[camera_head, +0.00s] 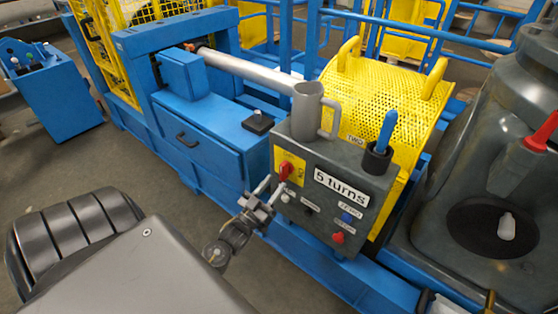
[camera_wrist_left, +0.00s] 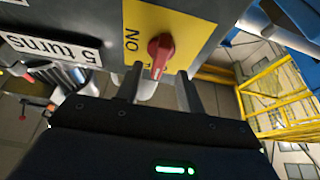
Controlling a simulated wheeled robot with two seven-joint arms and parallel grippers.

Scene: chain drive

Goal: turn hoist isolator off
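The hoist isolator is a red rotary knob (camera_head: 286,169) on a yellow plate (camera_head: 291,158) at the left of a grey control box. In the left wrist view the knob (camera_wrist_left: 160,50) stands on the yellow plate, beside the printed word ON. Its handle runs roughly up and down in that picture. My left gripper (camera_head: 266,190) is in front of the box's left side. In the left wrist view its two fingers (camera_wrist_left: 159,84) are apart, with the knob ahead of the gap between them. I cannot tell whether they touch it. My right gripper is not clearly visible.
The grey box (camera_head: 325,185) has a "5 turns" label (camera_head: 342,187), a blue button (camera_head: 347,217) and a red button (camera_head: 338,238). A grey mug (camera_head: 307,110) and a cup with a blue handle (camera_head: 377,160) stand on top. Blue frame surrounds it.

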